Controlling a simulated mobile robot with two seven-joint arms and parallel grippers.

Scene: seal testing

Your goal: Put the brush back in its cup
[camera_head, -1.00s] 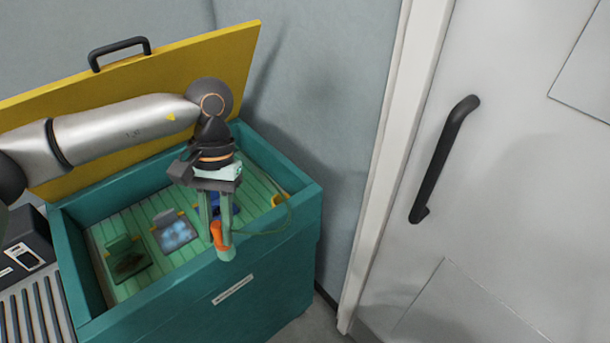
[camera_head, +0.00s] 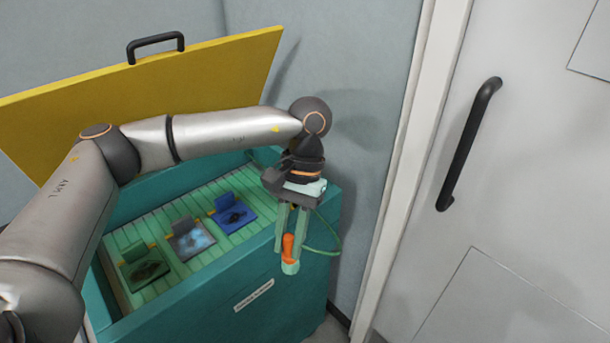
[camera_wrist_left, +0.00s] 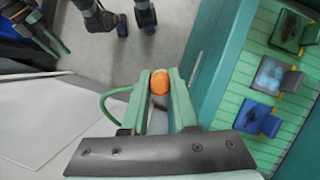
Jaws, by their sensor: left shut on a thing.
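My left gripper (camera_head: 289,262) is shut on the orange-handled brush (camera_head: 288,246), just outside the front right part of the teal chest. In the left wrist view, the rounded orange end of the brush (camera_wrist_left: 160,82) shows between the two green fingers (camera_wrist_left: 161,98). The bristle end cannot be made out. A thin green cord loops beside the gripper in both views. The cup cannot be made out in either view.
The teal chest (camera_head: 205,300) stands open, its yellow lid (camera_head: 205,80) raised behind my left arm. Green (camera_head: 145,270), grey (camera_head: 190,240) and blue (camera_head: 232,213) hinged plates lie inside. A white door (camera_head: 540,150) with a black handle (camera_head: 468,145) stands right.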

